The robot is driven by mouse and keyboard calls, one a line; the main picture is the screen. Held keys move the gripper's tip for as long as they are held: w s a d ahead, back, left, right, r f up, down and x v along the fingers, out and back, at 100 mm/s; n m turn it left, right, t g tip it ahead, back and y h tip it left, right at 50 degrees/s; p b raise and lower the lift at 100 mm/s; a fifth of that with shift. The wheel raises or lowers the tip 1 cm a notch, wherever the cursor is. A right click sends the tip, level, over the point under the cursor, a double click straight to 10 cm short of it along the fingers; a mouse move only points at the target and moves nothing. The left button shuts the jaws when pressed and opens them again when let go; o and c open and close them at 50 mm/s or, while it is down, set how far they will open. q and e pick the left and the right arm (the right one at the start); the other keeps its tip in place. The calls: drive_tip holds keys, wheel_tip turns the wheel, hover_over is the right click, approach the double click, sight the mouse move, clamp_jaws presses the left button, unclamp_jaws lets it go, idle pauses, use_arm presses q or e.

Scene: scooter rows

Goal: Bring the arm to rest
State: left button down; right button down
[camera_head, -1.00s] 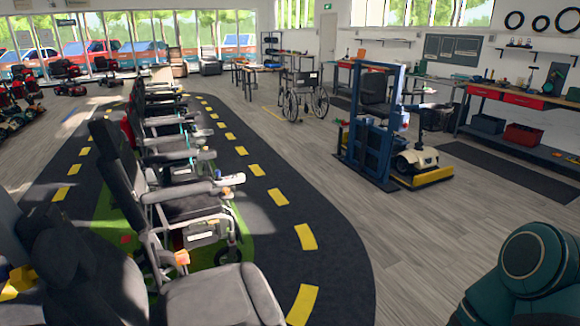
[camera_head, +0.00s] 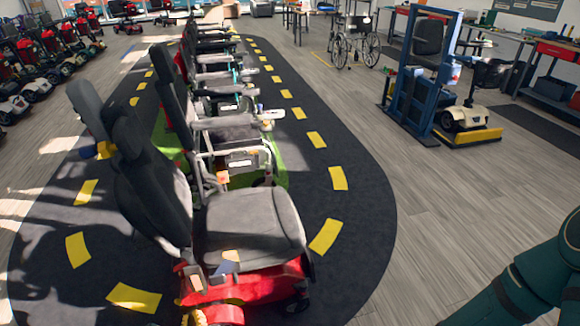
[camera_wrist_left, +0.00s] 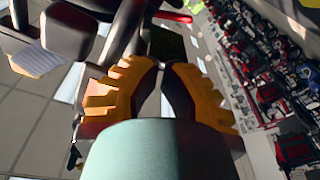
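My left gripper (camera_head: 207,314) shows only as a small yellow and dark part at the bottom edge of the head view, in front of the nearest chair's red base.
The nearest power chair (camera_head: 250,225), black on a red base, stands close in front of me. More chairs line the dark mat (camera_head: 355,220) behind it. Scooters (camera_head: 35,75) stand at the left. A blue lift frame (camera_head: 415,110) stands at the right. Floor between mat and lift is clear.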

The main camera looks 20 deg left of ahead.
use_arm(q)
drive_tip(key=w+d+r+m+g+h, duration=0.1)
drive_tip(key=w+d+m+g+h, duration=0.15)
drive_tip(key=w+d+h, duration=0.45)
drive_tip(key=w+d+r+m+g+h, duration=0.1)
drive_tip(key=d+r+m+g+h, duration=0.2)
drive_tip(key=d, duration=0.9)
drive_tip(key=s+d+r+m+g+h, duration=0.4)
drive_tip(key=s+d+r+g, duration=0.6)
drive_tip(key=s+d+r, duration=0.85)
drive_tip(key=w+r+m+t+h, duration=0.1)
drive_tip(key=w+r, duration=0.2)
drive_tip(key=w, duration=0.2)
drive_tip(key=shift+d+r+t, duration=0.35)
drive_tip(key=shift+d+r, duration=0.05)
drive_tip(key=shift+d, duration=0.05)
drive_tip(key=shift+a, duration=0.1)
